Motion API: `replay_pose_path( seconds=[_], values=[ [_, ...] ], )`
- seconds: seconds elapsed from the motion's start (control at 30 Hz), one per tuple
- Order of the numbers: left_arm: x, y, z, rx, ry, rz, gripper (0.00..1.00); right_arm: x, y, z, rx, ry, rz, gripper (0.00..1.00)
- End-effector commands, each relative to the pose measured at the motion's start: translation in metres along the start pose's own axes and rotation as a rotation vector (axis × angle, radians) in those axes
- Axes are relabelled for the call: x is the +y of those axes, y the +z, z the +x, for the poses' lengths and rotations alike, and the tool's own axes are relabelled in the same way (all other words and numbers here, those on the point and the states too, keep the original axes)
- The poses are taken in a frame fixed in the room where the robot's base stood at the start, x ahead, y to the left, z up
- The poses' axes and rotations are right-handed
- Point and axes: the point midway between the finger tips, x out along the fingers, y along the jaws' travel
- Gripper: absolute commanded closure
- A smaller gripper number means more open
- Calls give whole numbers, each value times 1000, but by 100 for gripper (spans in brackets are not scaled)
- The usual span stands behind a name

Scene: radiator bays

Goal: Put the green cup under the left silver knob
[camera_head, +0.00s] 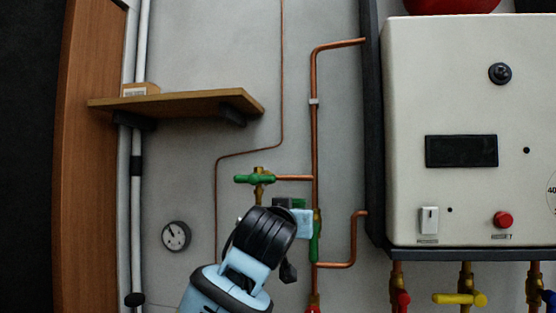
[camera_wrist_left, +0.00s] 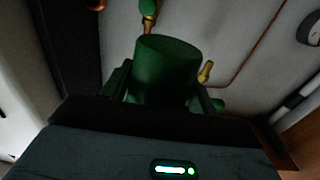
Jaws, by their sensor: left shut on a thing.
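The green cup (camera_wrist_left: 165,68) is between the fingers of my left gripper (camera_wrist_left: 163,92), which is shut on it, in the left wrist view. In the head view my left gripper (camera_head: 294,214) is in front of the copper pipes, below a green-handled valve (camera_head: 254,179). The cup is mostly hidden there by the gripper and wrist. I cannot make out a left silver knob in either view. My right gripper is not in view.
A vertical green valve handle (camera_head: 315,240) is close right of the gripper. A wooden shelf (camera_head: 180,104) with a small box (camera_head: 140,89) is upper left. A round gauge (camera_head: 176,236) is on the wall. A white boiler (camera_head: 460,120) fills the right, with coloured valves below.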

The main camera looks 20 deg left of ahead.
Motion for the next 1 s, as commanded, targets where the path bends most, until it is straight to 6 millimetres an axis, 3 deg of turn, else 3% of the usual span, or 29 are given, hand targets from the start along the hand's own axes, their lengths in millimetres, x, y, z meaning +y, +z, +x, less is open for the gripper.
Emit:
replay_pose_path(
  seconds=[0.03,0.1,0.47,0.7,1.0],
  values=[
    [3,26,2,-8,16,-1,63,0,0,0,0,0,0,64],
    [5,55,3,-7,34,-4,63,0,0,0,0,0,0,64],
    [4,196,-22,-5,95,-11,63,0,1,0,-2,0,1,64],
    [-7,277,-62,-5,105,-15,63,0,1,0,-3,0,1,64],
    [-28,355,-132,-5,95,-20,63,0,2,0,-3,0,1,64]
  ],
)
